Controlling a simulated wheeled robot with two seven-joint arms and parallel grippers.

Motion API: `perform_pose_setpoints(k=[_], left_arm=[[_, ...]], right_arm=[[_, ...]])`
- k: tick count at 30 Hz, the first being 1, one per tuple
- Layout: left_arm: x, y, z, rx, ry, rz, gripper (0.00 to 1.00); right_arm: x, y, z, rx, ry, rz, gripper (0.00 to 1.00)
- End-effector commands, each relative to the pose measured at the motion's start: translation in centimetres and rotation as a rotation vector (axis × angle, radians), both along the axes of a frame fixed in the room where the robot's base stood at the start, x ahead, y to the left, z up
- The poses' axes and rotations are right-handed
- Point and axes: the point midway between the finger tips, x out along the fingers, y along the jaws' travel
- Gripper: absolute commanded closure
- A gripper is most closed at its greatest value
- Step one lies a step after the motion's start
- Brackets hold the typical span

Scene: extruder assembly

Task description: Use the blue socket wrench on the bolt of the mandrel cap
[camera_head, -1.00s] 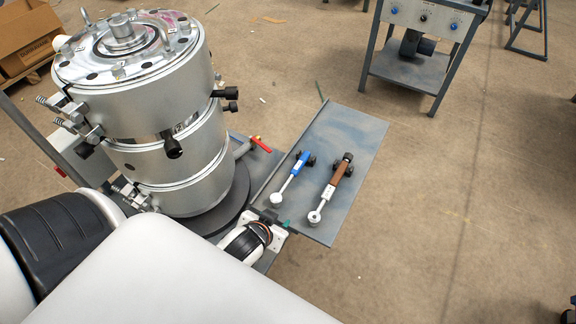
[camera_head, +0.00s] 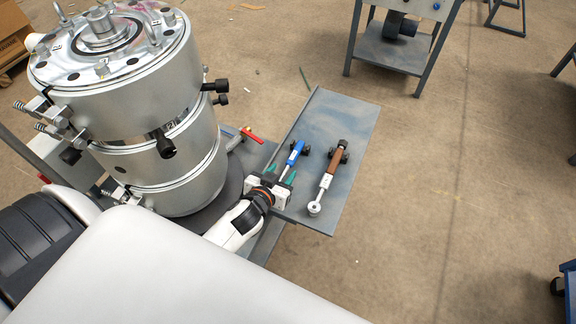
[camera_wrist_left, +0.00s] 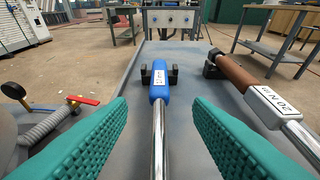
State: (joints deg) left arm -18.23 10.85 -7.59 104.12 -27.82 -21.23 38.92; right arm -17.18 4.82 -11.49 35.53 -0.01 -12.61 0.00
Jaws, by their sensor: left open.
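The blue socket wrench (camera_head: 295,154) lies on the grey tray, its blue handle pointing away and resting by a black holder. In the left wrist view its blue handle (camera_wrist_left: 160,81) and steel shaft run between my finger pads. My left gripper (camera_head: 281,178) is open around the shaft at the near end of the wrench, with green pads (camera_wrist_left: 158,140) on both sides and not closed on it. The wrench's socket end is hidden by the gripper. The mandrel cap (camera_head: 104,31) with its bolts tops the silver extruder cylinder at the left. My right gripper is not in view.
A brown-handled wrench (camera_head: 330,171) lies to the right on the same tray (camera_head: 345,112). A red-handled valve (camera_head: 251,135) is close to the cylinder. A metal stand (camera_head: 392,52) is at the back. The floor right of the tray is mostly clear.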

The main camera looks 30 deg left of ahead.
Motion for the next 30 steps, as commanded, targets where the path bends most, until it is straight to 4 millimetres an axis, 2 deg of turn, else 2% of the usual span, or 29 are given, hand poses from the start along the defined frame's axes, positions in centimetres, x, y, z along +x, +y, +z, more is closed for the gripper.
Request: perform_pose_setpoints(k=[11, 20, 28, 30], left_arm=[[4.5, 0.3, -1.6, 0.0, -0.001, -0.001, 0.54], [4.9, 0.3, -1.8, 0.0, 0.001, 0.0, 0.54], [4.9, 0.4, -1.8, 0.0, 0.001, 0.0, 0.98], [4.9, 0.3, -1.8, 0.0, 0.001, 0.0, 1.0]], right_arm=[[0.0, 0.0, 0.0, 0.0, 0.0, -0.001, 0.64], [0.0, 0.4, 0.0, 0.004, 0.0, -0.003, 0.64], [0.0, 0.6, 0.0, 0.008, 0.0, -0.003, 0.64], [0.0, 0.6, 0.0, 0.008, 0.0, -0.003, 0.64]])
